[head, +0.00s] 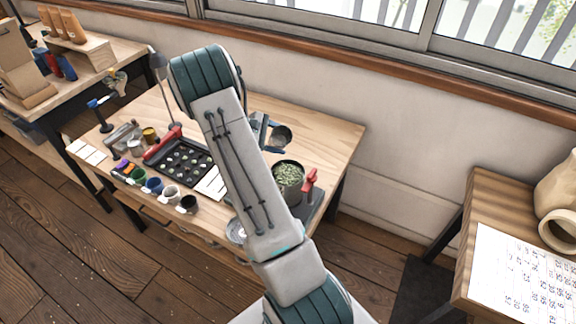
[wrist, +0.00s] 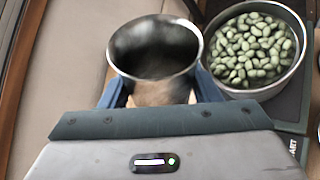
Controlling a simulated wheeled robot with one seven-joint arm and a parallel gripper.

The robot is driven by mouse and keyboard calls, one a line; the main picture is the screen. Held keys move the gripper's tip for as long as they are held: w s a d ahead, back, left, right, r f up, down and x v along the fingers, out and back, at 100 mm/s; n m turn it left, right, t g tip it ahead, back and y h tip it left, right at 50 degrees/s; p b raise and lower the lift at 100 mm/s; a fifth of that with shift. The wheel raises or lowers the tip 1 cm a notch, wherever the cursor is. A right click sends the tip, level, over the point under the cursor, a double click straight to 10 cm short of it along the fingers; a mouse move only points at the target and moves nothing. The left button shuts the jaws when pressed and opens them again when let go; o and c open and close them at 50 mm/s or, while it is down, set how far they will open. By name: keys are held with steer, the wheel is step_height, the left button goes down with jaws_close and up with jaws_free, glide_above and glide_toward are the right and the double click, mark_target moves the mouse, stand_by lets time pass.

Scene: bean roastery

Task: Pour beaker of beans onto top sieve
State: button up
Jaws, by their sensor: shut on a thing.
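A grey metal beaker (wrist: 155,48) is between the blue fingers of my gripper (wrist: 160,92) in the wrist view. Its inside looks dark and I see no beans in it. The head view shows the beaker (head: 282,135) at my gripper (head: 268,133), partly hidden by my arm, above the back of the table. The top sieve (wrist: 290,78), a round metal pan full of pale green beans (wrist: 250,48), stands to the right of the beaker in the wrist view. In the head view the sieve (head: 291,164) is in front of the beaker, beside my arm.
A red-handled clamp (head: 309,182) stands right of the sieve. A dark tray with round pits (head: 183,160) and several small cups (head: 171,193) occupy the table's left part. The table's back right (head: 330,135) is clear. A side table (head: 490,205) with a vase stands farther right.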

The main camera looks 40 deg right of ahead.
steer(key=shift+w+d+f+n+g+y+p, duration=0.15)
steer(key=shift+w+d+f+n+g+p, duration=0.15)
steer(key=shift+w+f+n+g, duration=0.15)
steer(key=shift+w+d+f+n+g+y+p, duration=0.15)
steer(key=shift+w+f+n+g+p, duration=0.15)
steer(key=shift+w+n+g, duration=0.2)
step_height(320, 180, down, 7)
steer(key=w+n+g+b, duration=0.1)
steer(key=n+g+b, duration=0.1)
steer(key=b, duration=0.3)
steer(key=shift+w+d+f+b, duration=0.15)
steer(key=shift+w+d+b, duration=0.1)
steer(key=shift+d+b, duration=0.1)
steer(key=shift+g, duration=0.25)
